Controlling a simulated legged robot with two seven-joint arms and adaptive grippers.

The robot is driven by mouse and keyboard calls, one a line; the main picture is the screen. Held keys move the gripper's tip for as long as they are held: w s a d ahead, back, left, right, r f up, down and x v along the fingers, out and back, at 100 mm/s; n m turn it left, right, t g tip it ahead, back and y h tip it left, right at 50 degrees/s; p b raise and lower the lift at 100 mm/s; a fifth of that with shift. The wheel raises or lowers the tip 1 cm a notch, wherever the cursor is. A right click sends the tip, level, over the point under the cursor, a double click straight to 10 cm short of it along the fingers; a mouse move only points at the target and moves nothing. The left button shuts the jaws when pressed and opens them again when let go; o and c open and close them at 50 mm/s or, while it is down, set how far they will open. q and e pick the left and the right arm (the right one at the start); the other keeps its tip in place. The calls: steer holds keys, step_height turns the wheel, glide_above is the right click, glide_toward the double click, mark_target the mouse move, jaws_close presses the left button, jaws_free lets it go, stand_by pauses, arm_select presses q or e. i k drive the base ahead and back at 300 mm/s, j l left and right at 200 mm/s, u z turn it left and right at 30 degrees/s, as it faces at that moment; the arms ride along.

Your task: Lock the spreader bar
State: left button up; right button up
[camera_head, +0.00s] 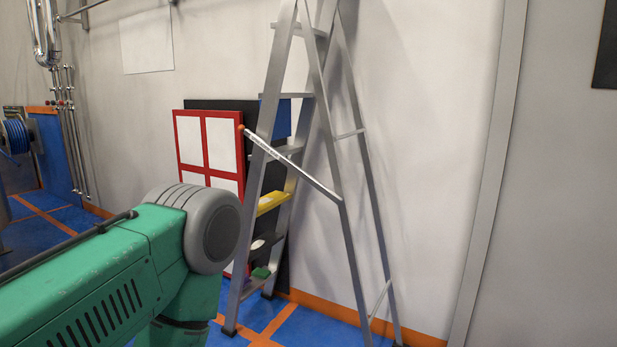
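A green link of my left arm with a grey round joint fills the lower left, in front of the ladder's left side. Neither gripper is in view.
A yellow piece (272,202) and a green piece (261,272) show between the rails. A blue hose reel (15,136) is far left. The space right of the ladder is clear.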

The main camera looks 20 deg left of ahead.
mark_target(317, 184)
steer(key=i+j, duration=0.15)
steer(key=j, duration=0.25)
steer(key=i+j, duration=0.2)
steer(key=j, duration=0.15)
steer(key=i+j+u, duration=0.1)
steer(key=j, duration=0.3)
steer(key=i+j, duration=0.45)
steer(key=j, duration=0.25)
steer(key=i+j, duration=0.2)
steer(key=j, duration=0.2)
steer(key=k+u, duration=0.05)
